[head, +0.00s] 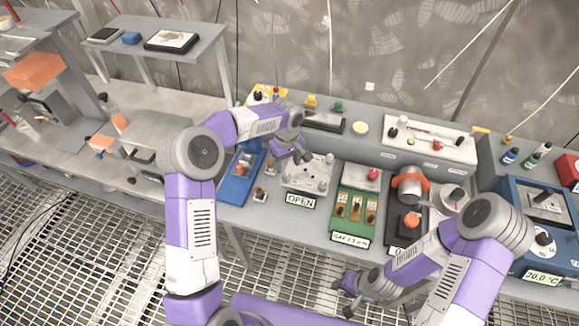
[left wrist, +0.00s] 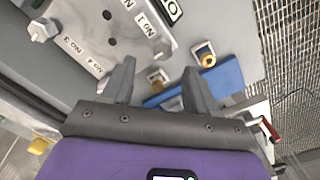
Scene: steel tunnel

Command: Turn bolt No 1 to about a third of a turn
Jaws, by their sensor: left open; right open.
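A pale metal plate (head: 318,164) with several bolts and an OPEN sign (head: 300,201) at its front lies on the bench. In the left wrist view the plate (left wrist: 85,22) carries number labels. Bolt No 1 (left wrist: 162,50) is a light head at the plate corner beside its label, just ahead of the fingers. Another bolt (left wrist: 42,31) stands near the No 3 label. My left gripper (head: 301,156) is open and empty above the plate's back left; its fingers (left wrist: 158,72) are apart from bolt No 1. My right gripper (head: 345,297) is open and empty in front of the bench.
A blue fixture (head: 236,187) and brass-coloured pieces (head: 260,195) stand left of the plate. A green block (head: 351,212) is to its right, then a unit with an orange ring (head: 410,183). A black tray (head: 323,121) lies behind the plate.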

